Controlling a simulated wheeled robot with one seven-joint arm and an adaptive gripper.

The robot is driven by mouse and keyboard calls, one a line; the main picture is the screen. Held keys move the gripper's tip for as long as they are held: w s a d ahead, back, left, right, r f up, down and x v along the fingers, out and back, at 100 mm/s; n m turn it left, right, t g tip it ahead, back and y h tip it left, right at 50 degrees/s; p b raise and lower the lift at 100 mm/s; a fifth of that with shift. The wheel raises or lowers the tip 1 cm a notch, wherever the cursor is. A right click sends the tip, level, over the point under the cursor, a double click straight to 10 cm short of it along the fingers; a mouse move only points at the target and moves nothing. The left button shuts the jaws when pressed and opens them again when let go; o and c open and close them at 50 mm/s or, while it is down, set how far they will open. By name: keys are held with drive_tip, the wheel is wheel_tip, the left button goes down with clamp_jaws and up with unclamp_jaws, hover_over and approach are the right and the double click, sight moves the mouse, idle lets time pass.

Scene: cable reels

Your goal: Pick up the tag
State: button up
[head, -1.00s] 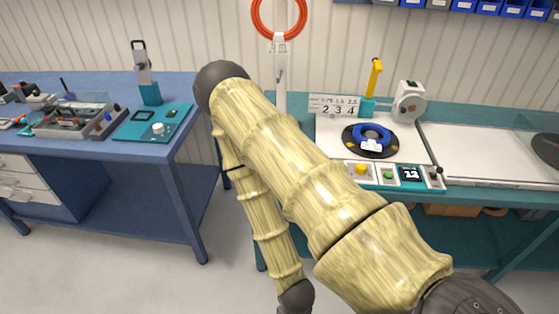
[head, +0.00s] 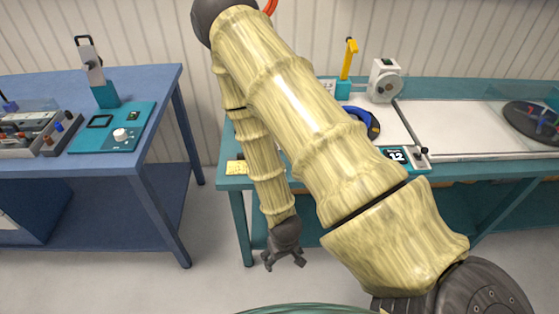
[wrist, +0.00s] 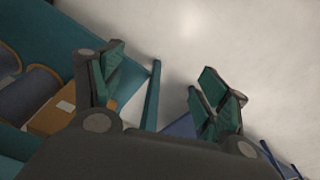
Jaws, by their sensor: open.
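My gripper (head: 285,262) hangs open and empty in front of the teal bench, below its top, in the head view. In the wrist view the two fingers of my gripper (wrist: 158,88) stand wide apart with nothing between them. A small yellow piece with dark marks (head: 237,167) lies at the left front corner of the teal bench top (head: 231,183). It may be the tag, but it is too small to tell. My arm hides much of the bench top beside it. No tag shows clearly in the wrist view.
A blue cable coil (head: 372,122) is partly behind my arm. A white reel device (head: 385,82) and a yellow-handled tool (head: 349,60) stand behind it. A blue bench (head: 160,82) is at left, with floor between the benches. The wrist view shows a brown box (wrist: 57,112) and reels (wrist: 35,95).

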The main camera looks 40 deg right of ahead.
drive_tip(key=w+d+r+m+t+h, duration=0.1)
drive_tip(key=w+d+r, duration=0.4)
drive_tip(key=w+r, duration=0.25)
drive_tip(key=w+d+r+m+t, duration=0.1)
drive_tip(key=w+d+r+m, duration=0.1)
drive_tip(key=w+d+r, duration=0.4)
drive_tip(key=w+d+r+m+t+h, duration=0.1)
drive_tip(key=w+d+r, duration=0.2)
drive_tip(key=w+r, duration=0.6)
drive_tip(key=shift+a+p+x, duration=0.1)
drive_tip(key=shift+p+x, duration=0.2)
drive_tip(key=shift+x, duration=1.25)
drive_tip(key=shift+a+p+x, duration=0.15)
drive_tip(key=shift+p+x, duration=0.1)
drive_tip(key=shift+x, duration=1.3)
drive_tip(key=shift+w+d+f+p, duration=0.3)
drive_tip(key=shift+f+p, duration=0.15)
drive_tip(key=shift+f, duration=0.05)
drive_tip(key=shift+w+d+f+p, duration=0.3)
drive_tip(key=shift+f+p, duration=0.1)
drive_tip(key=shift+f, duration=0.1)
drive_tip(key=shift+p+x, duration=0.45)
drive_tip(key=shift+x, duration=0.95)
drive_tip(key=c, duration=0.9)
